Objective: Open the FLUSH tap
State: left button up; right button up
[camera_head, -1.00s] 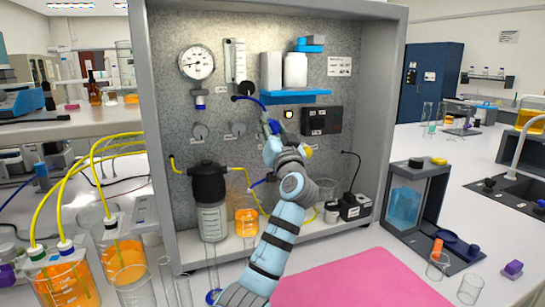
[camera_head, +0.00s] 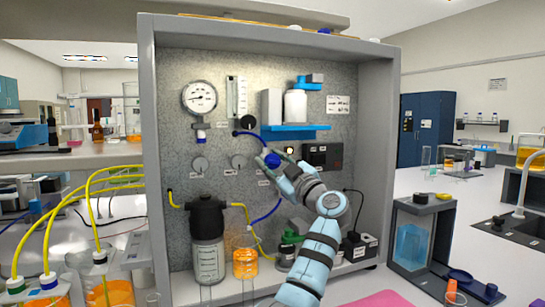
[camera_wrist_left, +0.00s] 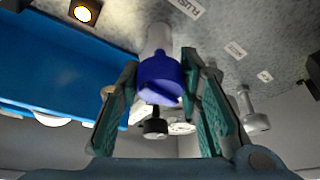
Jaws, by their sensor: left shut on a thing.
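The FLUSH tap is a blue knob (camera_head: 272,159) on a pale stem on the grey rig panel (camera_head: 240,110). In the left wrist view the knob (camera_wrist_left: 160,80) sits between two green finger pads, with a partly cut-off FLUSH label (camera_wrist_left: 188,8) beside its stem. My left gripper (camera_head: 275,156) is shut on this knob, its arm reaching up from the lower right. In the left wrist view the gripper (camera_wrist_left: 160,72) has a pad on each side of the knob. How far the tap is turned I cannot tell. My right gripper is in neither view.
Blue tubing (camera_head: 268,212) hangs below. A dark-lidded vessel (camera_head: 207,215) and an orange beaker (camera_head: 244,262) stand at the rig's foot.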

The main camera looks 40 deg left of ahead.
pick_arm(q)
jog(key=shift+r+n+g+p, duration=0.1)
jog(key=shift+n+g+p, duration=0.3)
jog(key=shift+n, duration=0.3)
jog(key=shift+n+p, duration=0.3)
jog(key=shift+n, duration=0.2)
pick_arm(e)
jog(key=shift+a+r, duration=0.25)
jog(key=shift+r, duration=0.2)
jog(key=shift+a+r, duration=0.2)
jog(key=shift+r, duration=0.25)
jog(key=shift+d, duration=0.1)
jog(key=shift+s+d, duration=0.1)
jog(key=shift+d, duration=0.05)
pick_arm(q)
jog(key=o, duration=1.2)
jog(key=shift+d, duration=0.1)
jog(key=v, duration=1.2)
jog(key=shift+w, duration=0.1)
